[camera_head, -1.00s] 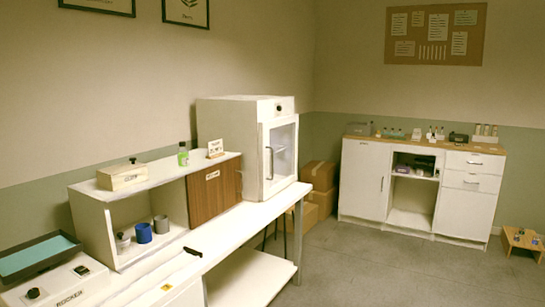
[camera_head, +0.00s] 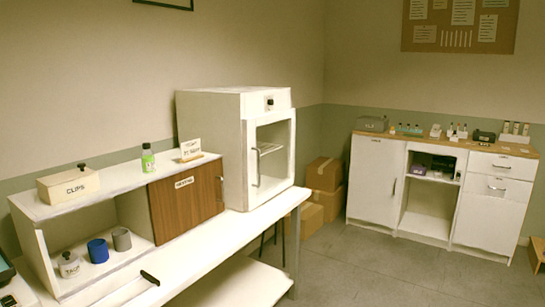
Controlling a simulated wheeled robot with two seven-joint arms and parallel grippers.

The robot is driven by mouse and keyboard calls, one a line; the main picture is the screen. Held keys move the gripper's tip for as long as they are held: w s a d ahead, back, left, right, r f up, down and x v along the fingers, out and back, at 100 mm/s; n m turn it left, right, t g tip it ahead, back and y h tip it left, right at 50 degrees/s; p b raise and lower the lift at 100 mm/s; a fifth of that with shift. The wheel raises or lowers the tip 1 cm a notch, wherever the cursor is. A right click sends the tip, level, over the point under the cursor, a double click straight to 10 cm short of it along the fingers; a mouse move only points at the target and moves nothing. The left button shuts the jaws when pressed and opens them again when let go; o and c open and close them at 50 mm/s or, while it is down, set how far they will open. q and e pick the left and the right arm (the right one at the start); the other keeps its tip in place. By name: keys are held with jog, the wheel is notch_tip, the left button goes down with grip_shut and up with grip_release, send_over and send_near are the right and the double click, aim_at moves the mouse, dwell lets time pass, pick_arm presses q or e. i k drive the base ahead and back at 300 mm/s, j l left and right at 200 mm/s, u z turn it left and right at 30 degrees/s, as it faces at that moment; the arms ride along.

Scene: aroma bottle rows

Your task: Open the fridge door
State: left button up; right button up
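The white fridge (camera_head: 212,130) is a box-shaped cabinet standing at the far end of the white bench. Its door (camera_head: 273,160) has a glass pane in a white frame and looks shut. A metal handle (camera_head: 256,166) runs upright along the left side of the door. A dark round knob sits above the door at the top of the front. Neither of my grippers shows in the head view.
The white bench (camera_head: 228,236) runs along the left wall. A shelf unit with a brown sliding panel (camera_head: 187,197) stands left of the fridge. Cardboard boxes (camera_head: 323,175) are stacked behind the bench end. A white cabinet (camera_head: 374,182) stands at the back right. Grey floor lies clear between.

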aim_at(251, 200)
jog(key=i+l+u, duration=0.15)
jog(key=i+l, duration=2.15)
jog(key=i, duration=0.15)
